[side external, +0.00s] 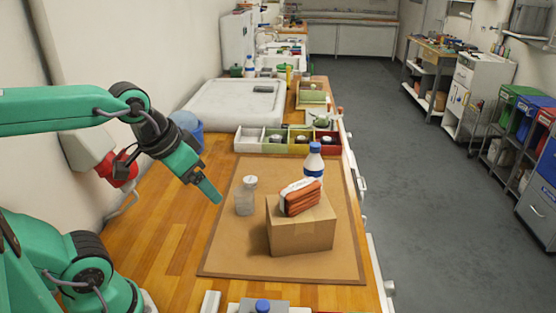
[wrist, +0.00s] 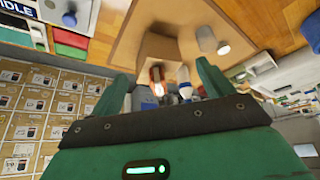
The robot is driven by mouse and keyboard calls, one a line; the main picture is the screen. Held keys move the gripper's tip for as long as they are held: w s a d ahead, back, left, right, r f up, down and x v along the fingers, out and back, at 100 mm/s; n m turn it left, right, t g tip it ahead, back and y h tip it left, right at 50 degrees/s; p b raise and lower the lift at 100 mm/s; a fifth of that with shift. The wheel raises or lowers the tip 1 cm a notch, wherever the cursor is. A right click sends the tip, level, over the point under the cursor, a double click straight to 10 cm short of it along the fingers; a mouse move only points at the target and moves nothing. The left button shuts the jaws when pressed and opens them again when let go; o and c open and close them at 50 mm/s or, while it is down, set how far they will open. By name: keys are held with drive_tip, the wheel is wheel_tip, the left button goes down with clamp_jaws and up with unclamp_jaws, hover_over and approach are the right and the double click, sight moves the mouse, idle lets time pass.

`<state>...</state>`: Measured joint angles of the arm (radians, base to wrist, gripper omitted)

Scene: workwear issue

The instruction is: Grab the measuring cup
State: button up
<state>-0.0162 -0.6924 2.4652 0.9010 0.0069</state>
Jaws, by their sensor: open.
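I cannot pick out a measuring cup for certain. A clear, jar-like vessel (side external: 245,198) with a pale top stands upright on the brown mat (side external: 225,255), left of the cardboard box (side external: 300,235). A pale cylinder (wrist: 206,39) on the mat in the wrist view looks like the same vessel. My gripper (side external: 214,197) is in the air to the left of the vessel, pointing down and right. It is open and empty; its two green fingers (wrist: 165,85) stand wide apart in the wrist view, with the box beyond them.
An orange-and-white pack (side external: 300,197) lies on the box. A blue-capped bottle (side external: 314,163) stands behind it. A divided tray (side external: 270,140) and a blue bin (side external: 187,128) are farther back. The mat's front left is clear.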

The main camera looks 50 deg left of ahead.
drive_tip(key=w+a+g, duration=0.1)
drive_tip(key=w+a, duration=0.2)
drive_tip(key=w, duration=0.3)
drive_tip(key=n+g, duration=0.2)
drive_tip(key=g, duration=0.2)
hover_over(244, 201)
drive_tip(key=w+a, duration=0.2)
wheel_tip(244, 201, down, 14)
drive_tip(key=shift+a+f, duration=0.2)
drive_tip(key=shift+f, duration=0.3)
drive_tip(key=shift+f, duration=0.1)
drive_tip(key=shift+f, duration=1.2)
drive_tip(key=shift+f, duration=0.1)
drive_tip(key=shift+s+f, duration=0.15)
drive_tip(key=shift+f, duration=2.35)
drive_tip(key=shift+c, duration=0.4)
